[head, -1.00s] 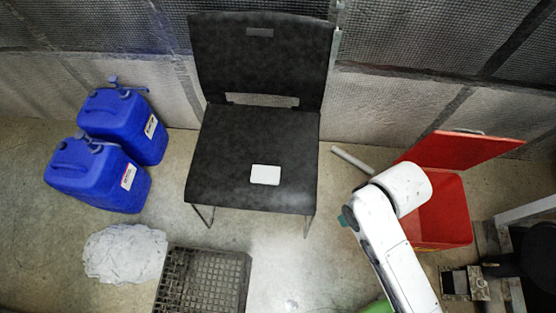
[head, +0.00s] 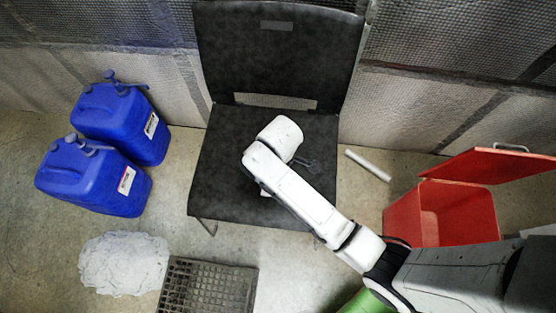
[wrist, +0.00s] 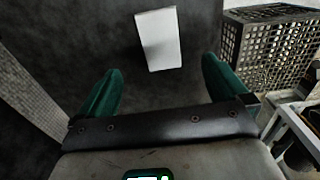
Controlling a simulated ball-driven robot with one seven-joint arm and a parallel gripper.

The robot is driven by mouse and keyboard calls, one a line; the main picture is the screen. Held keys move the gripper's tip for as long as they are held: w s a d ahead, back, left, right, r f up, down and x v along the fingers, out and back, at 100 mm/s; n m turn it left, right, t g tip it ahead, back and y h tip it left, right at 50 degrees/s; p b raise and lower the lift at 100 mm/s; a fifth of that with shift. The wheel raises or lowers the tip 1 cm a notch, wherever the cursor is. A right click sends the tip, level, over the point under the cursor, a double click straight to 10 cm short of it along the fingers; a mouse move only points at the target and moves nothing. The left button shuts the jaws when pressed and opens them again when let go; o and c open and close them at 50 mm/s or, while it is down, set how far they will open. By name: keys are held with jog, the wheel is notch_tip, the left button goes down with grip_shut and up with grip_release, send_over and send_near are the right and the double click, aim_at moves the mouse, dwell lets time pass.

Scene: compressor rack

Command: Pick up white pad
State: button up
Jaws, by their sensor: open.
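The white pad (wrist: 158,40) is a flat white rectangle on the dark seat of the black chair (head: 228,150). In the wrist view it lies ahead of my gripper (wrist: 162,68), roughly centred between the two green fingers. The fingers are spread apart with nothing between them, and I see no contact with the pad. In the head view my white arm reaches over the seat and hides most of the pad; a small pale edge may show beside the arm.
Two blue jerrycans (head: 95,178) stand left of the chair. A crumpled white cloth (head: 124,263) and a dark grid crate (head: 208,290) lie in front. An open red bin (head: 440,215) and a white tube (head: 367,165) are on the right. The chair's backrest (head: 280,55) rises behind the seat.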

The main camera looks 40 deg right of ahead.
notch_tip(320, 180, down, 10)
jog(key=b, duration=0.2)
jog(key=shift+f+b, duration=0.25)
jog(key=shift+b, duration=0.05)
jog(key=shift+c, duration=0.3)
jog(key=c, duration=1.1)
